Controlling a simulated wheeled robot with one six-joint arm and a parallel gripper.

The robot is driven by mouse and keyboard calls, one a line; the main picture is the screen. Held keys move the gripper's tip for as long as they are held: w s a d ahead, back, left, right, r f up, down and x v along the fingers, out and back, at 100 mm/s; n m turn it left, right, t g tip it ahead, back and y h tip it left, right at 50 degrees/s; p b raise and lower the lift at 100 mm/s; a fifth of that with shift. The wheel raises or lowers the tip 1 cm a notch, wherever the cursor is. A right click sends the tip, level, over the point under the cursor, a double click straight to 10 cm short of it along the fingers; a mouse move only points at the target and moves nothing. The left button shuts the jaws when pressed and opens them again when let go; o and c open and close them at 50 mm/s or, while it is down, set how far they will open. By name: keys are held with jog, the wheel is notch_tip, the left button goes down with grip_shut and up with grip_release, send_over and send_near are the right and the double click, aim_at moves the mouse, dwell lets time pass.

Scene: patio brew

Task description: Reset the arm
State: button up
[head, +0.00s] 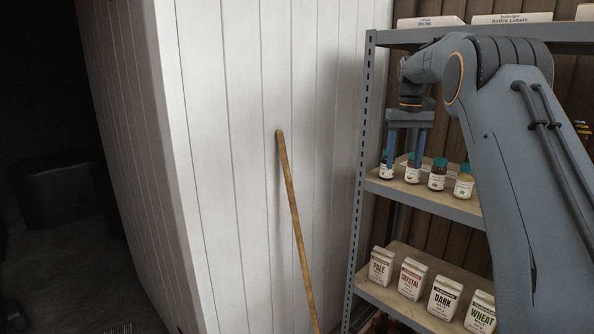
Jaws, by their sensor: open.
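My arm rises on the right of the head view and bends over at the top. My gripper (402,160) points down in front of the shelf with the small jars. Its two blue fingers are apart, and no held thing shows between them. One finger overlaps a jar (386,166) in the picture and the other overlaps a second jar (412,175). I cannot tell from this one view whether the fingers touch them.
A grey metal rack (359,190) holds teal-capped jars (437,176) and, lower, labelled bags (410,279). Boxes (510,18) lie on top. A wooden pole (293,222) leans against the white panelled wall (235,120). The left is dark.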

jog(key=s+a+f+b, duration=0.1)
jog(key=s+a+f, duration=0.3)
jog(key=s, duration=0.9)
jog(key=s+a+f+t+b, duration=0.1)
jog(key=s+a+f, duration=0.3)
jog(key=s+f, duration=0.7)
jog(key=s+a+f+b, duration=0.2)
jog(key=s+a+f, duration=0.2)
jog(key=s+f, duration=0.4)
jog(key=s, duration=0.7)
jog(key=shift+a+f, duration=0.15)
jog(key=shift+a, duration=0.2)
